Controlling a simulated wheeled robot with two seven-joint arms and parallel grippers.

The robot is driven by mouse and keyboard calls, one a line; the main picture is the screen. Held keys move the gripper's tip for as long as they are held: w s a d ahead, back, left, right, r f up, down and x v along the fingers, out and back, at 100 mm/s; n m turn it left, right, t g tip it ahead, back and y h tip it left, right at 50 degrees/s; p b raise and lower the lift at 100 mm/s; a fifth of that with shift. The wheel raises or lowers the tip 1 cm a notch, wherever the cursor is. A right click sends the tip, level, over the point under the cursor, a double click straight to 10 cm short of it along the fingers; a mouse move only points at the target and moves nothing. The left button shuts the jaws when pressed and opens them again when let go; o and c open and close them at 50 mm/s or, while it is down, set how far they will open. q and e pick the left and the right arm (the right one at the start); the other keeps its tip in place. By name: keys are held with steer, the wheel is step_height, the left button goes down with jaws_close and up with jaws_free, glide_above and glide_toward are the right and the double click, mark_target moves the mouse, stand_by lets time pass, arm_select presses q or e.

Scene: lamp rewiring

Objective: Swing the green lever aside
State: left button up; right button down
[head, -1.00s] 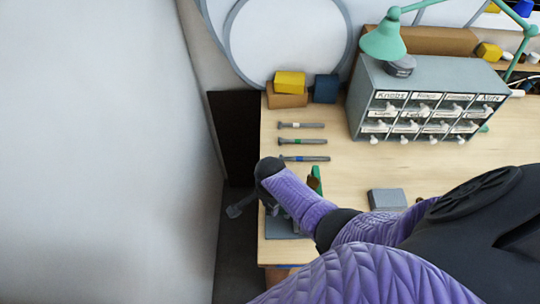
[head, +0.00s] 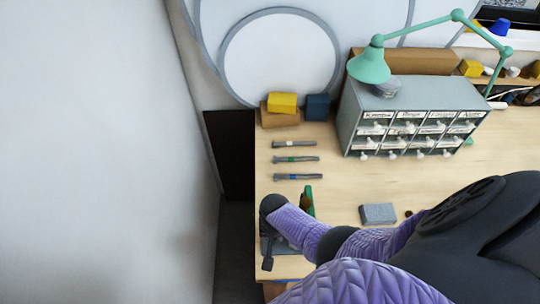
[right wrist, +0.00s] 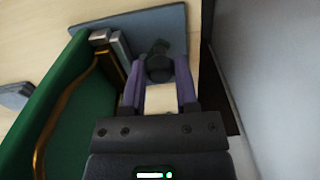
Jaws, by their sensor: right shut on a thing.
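In the right wrist view my right gripper (right wrist: 159,90) has its two purple fingers closed around a dark rounded knob (right wrist: 160,68). A short dark green piece (right wrist: 157,46) shows just beyond the knob, and I take the two to be the green lever's end. They are over a grey plate (right wrist: 150,22). In the head view my own wrist and forearm hide the fingers and the lever. A green upright part (head: 308,200) stands beside my wrist there. It appears in the wrist view as a large green panel (right wrist: 85,110) with a brass-coloured curved strip. My left gripper is out of view.
A grey block (head: 378,213) lies right of my wrist. Several bolts (head: 296,160) lie in a column behind it. The labelled drawer cabinet (head: 410,118) and the teal lamp (head: 370,65) stand farther back. The table's left edge is close to my gripper.

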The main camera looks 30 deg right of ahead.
steer(key=n, duration=0.1)
steer(key=s+n+p, duration=0.1)
steer(key=n, duration=0.1)
steer(key=shift+s+d+n, duration=0.1)
steer(key=shift+d+n, duration=0.2)
steer(key=shift+d, duration=0.1)
steer(key=shift+s+d+n, duration=0.2)
steer(key=shift+s+n, duration=0.05)
steer(key=shift+n, duration=0.5)
steer(key=shift+s+d+n, duration=0.2)
steer(key=shift+n, duration=0.55)
steer(key=shift+c, duration=1.8)
jaws_free()
step_height(320, 180, up, 10)
steer(key=p, duration=0.6)
